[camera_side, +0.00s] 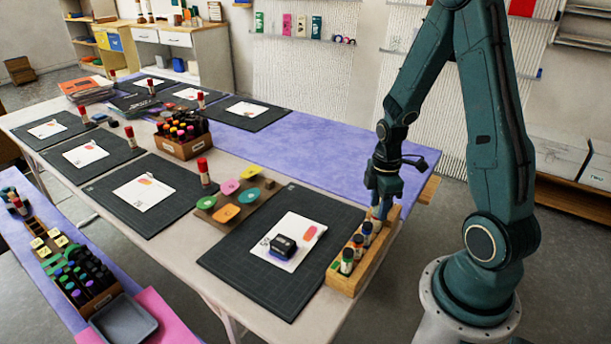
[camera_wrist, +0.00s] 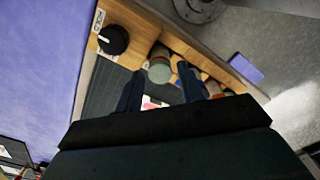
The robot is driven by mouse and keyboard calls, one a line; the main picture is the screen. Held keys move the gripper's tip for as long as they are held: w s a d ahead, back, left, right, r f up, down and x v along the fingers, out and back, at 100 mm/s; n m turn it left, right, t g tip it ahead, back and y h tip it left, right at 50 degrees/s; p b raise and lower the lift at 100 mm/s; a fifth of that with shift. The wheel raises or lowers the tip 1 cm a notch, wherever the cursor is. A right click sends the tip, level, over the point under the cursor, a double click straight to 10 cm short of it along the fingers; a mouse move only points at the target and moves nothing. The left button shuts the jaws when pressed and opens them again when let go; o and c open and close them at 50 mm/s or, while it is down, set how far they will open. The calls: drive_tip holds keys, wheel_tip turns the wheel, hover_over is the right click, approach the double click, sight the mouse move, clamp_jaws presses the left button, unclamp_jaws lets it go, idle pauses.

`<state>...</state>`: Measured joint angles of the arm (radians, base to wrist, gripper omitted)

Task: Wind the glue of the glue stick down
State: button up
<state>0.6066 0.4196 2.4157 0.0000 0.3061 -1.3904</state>
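A wooden rack (camera_side: 352,281) stands along the right end of the near table and holds several glue sticks upright, among them one at the near end (camera_side: 347,261). My gripper (camera_side: 380,208) points down over the rack's far end. In the wrist view, a glue stick with a pale grey-green top (camera_wrist: 159,66) stands between the two fingers of my gripper (camera_wrist: 160,80). A gap shows on both sides of it, so the gripper looks open. The glue inside this stick cannot be made out. The fingers partly hide the other sticks to the right.
A black knob (camera_wrist: 113,39) sits on the wood beside a small label. A dark mat (camera_side: 235,262) with a paper and a black block (camera_side: 283,247) lies left of the rack. Coloured pads (camera_side: 226,213) and a box of markers (camera_side: 183,145) stand farther left. The purple cloth (camera_side: 300,158) is mostly clear.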

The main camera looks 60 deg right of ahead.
drive_tip(key=shift+r, duration=3)
drive_tip(key=shift+w+a+r, duration=0.15)
drive_tip(key=shift+a+r, duration=0.15)
drive_tip(key=shift+r, duration=0.15)
drive_tip(key=s+a+r+m+t, duration=0.2)
drive_tip(key=s+a+r+m, duration=0.1)
drive_tip(key=a+r, duration=0.5)
drive_tip(key=s+a+r+m+t, duration=0.3)
drive_tip(key=a+r+m, duration=0.3)
drive_tip(key=a+r, duration=0.2)
drive_tip(key=shift+s+a+r+t, duration=0.25)
drive_tip(key=shift+s+r, duration=0.25)
drive_tip(key=shift+r, duration=0.6)
